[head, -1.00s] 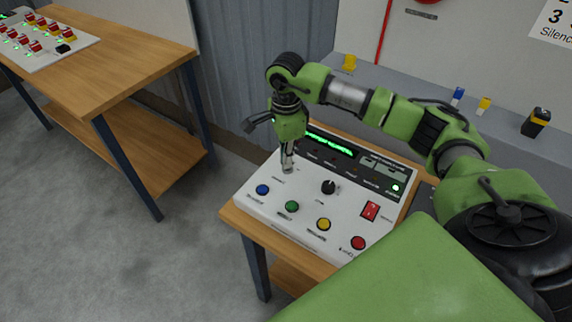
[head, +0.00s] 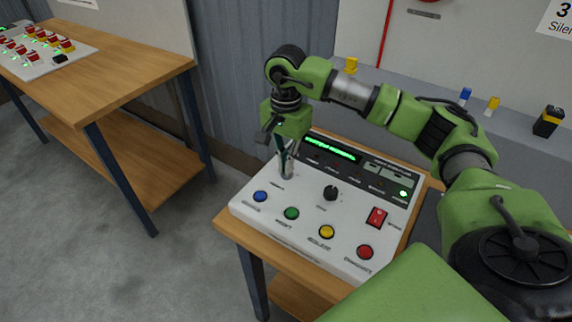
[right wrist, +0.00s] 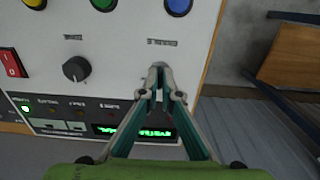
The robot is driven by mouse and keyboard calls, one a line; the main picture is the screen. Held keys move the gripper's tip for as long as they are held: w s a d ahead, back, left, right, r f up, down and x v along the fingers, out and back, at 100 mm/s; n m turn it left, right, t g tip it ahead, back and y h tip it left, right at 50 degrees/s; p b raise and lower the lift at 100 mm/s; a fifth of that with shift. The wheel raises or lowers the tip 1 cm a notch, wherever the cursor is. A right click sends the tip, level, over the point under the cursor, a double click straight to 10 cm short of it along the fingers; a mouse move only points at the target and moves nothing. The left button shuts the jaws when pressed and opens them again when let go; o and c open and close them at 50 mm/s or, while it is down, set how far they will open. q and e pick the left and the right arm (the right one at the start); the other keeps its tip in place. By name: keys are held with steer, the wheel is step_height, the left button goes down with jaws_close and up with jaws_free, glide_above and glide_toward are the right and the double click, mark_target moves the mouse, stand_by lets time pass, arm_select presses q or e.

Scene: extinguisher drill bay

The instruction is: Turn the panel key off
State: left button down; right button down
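The white control panel (head: 257,211) lies on a wooden table. My right gripper (head: 287,173) points down at its upper left part, at the key switch. In the right wrist view, my gripper's fingers (right wrist: 160,78) come together on the panel key, with a small grey round base (right wrist: 160,66) showing at their tips. The fingers hide most of the key, so its angle is hard to read. The panel's green display (head: 330,149) and a green lamp (head: 403,194) are lit. My left gripper is not in view.
Near the key are a black knob (head: 331,193), a red rocker switch (head: 377,217) and blue (head: 260,196), green (head: 291,213), yellow (head: 327,232) and red (head: 365,252) buttons. Another wooden table (head: 115,80) stands at the left, with open floor between.

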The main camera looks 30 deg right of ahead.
steer(key=shift+r, duration=0.1)
stand_by(0.3)
steer(key=c, duration=2.3)
jaws_free()
step_height(320, 180, up, 12)
